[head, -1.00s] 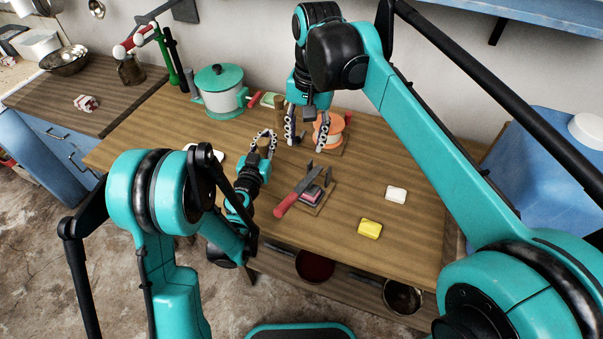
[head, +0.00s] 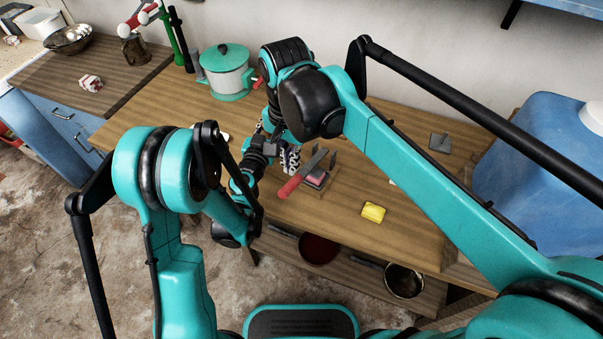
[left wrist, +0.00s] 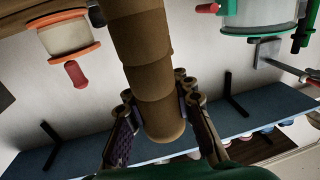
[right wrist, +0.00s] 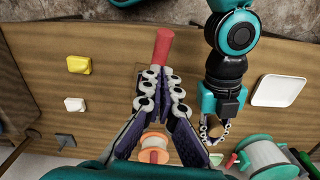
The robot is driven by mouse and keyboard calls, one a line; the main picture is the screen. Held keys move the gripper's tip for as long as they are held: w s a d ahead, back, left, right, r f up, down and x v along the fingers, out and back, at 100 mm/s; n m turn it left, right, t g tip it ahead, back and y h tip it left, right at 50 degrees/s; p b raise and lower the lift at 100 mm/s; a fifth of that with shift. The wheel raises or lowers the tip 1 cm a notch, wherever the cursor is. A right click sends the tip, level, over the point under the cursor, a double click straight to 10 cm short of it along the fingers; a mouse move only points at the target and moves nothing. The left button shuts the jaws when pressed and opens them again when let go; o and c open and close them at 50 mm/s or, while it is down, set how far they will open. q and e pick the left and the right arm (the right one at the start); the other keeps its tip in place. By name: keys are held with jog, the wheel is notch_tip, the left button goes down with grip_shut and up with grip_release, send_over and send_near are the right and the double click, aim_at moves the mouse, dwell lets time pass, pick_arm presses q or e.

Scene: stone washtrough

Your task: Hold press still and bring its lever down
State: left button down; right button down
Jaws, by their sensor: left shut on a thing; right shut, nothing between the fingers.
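The press (head: 316,179) stands near the table's front edge, with metal uprights, a pinkish block in it and a lever with a red handle (head: 289,187). The red handle (right wrist: 163,46) also shows in the right wrist view, just beyond my fingertips; I cannot tell if they touch it. My right gripper (head: 290,160) is shut and empty, beside the lever. My left gripper (right wrist: 214,130) is shut on a brown ridged wooden cylinder (left wrist: 150,75), left of the press in the head view. It is apart from the press. My right arm hides much of the table's back.
A yellow block (head: 373,212) and a partly hidden white block lie right of the press. A teal-lidded pot (head: 228,72) stands at the back left. An orange-rimmed spool (right wrist: 153,148) and a white tray (right wrist: 278,90) show in the right wrist view.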

aim_at(291, 183)
jog(key=shift+f, duration=2.5)
jog(key=shift+a+f, duration=0.1)
jog(key=shift+f, duration=1.6)
jog(key=shift+r, duration=0.1)
jog(key=shift+s+r, duration=0.1)
jog(key=shift+r, duration=4.35)
pick_arm(q)
jog(key=c, duration=1.2)
grip_release()
